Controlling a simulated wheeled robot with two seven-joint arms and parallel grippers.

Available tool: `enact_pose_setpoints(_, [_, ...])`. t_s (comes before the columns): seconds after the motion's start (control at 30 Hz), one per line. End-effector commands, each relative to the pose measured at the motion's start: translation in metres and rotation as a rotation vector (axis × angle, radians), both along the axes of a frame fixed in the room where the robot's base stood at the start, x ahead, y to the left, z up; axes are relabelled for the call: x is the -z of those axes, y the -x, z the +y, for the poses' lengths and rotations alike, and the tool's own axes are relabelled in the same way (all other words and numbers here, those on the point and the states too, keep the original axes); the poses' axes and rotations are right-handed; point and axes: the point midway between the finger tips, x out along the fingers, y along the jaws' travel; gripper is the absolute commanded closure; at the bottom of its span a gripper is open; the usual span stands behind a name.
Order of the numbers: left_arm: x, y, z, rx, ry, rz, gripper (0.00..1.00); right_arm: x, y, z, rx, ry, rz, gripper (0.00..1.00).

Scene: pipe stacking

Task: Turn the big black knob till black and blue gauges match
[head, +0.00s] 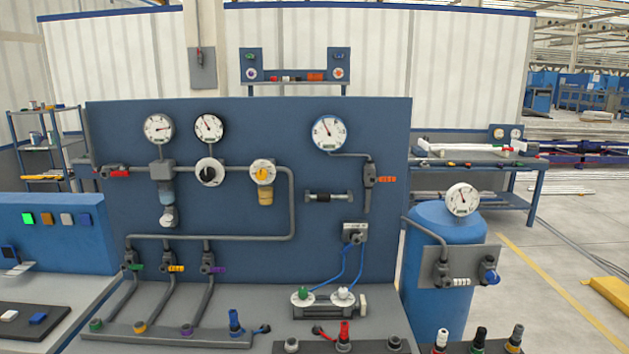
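The big black knob (209,174) sits on a round white-faced fitting in the upper grey pipe, left of the middle of the blue panel. The black-rimmed gauge (209,128) is straight above it, and its thin needle seems to point up and left. The blue-rimmed gauge (330,133) is further right at a similar height, and its needle also seems to point up and left. The scale numbers are too small to read. Neither of my grippers is in view, and nothing touches the knob.
Another gauge (158,128) is left of the black one. A yellow-knobbed fitting (263,172) is close right of the knob. A red-handled valve (117,173) is further left. Pipes and hoses stand out from the panel (250,115). A blue tank (428,280) stands at right.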

Motion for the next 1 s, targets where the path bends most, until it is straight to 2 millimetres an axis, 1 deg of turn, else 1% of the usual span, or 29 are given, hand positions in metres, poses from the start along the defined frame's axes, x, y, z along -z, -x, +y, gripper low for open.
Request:
enact_pose_setpoints(0.23, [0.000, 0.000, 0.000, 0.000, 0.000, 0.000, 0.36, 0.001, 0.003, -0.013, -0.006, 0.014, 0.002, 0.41])
enact_pose_setpoints(0.37, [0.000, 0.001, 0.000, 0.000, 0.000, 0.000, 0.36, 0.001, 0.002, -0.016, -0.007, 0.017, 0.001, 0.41])
enact_pose_setpoints(0.8, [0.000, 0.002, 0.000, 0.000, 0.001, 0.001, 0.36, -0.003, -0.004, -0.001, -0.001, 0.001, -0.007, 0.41])
enact_pose_setpoints(1.0, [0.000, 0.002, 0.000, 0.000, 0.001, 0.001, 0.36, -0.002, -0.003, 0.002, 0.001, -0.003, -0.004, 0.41])
